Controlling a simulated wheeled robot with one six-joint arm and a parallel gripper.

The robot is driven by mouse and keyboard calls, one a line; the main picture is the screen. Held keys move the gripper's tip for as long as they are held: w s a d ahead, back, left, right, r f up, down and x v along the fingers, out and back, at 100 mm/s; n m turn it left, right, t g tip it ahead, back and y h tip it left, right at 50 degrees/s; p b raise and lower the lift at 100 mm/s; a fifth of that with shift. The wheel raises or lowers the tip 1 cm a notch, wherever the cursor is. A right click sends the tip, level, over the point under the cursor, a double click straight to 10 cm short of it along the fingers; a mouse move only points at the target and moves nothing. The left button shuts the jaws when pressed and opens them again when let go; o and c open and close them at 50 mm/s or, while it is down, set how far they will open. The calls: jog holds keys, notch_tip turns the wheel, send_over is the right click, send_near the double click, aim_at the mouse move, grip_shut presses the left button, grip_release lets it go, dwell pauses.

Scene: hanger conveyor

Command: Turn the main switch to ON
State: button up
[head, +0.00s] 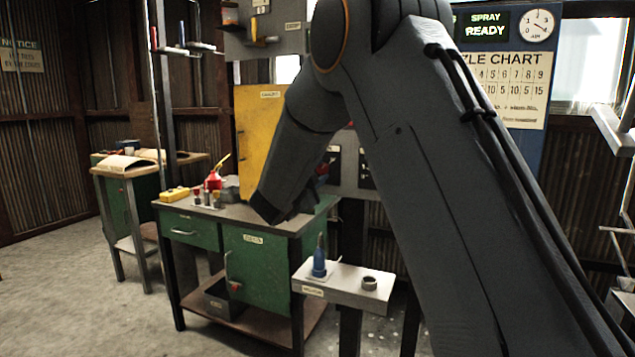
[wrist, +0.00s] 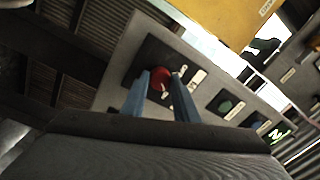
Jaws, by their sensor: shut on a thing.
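The main switch, a red knob (wrist: 158,77) on a black plate, sits on a grey panel (wrist: 205,82) in the wrist view. My gripper (wrist: 160,84) has its two blue-grey fingers either side of the red knob and is shut on it. White labels sit beside the plate, too small and tilted to read, so the switch position cannot be told. In the head view my arm hides most of the panel (head: 347,192), and the knob and fingertips cannot be made out clearly.
A yellow cabinet (head: 257,125) stands left of the panel. A small shelf (head: 340,288) holds a blue bottle (head: 319,260) and a ring (head: 369,283). Floor at left is clear.

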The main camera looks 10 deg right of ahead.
jog(key=shift+a+m+b, duration=0.15)
jog(key=shift+m+b, duration=0.9)
jog(key=shift+m, duration=0.15)
jog(key=o, duration=1.1)
jog(key=shift+c, duration=0.2)
jog(key=v, duration=0.7)
jog(key=shift+s+a, duration=0.25)
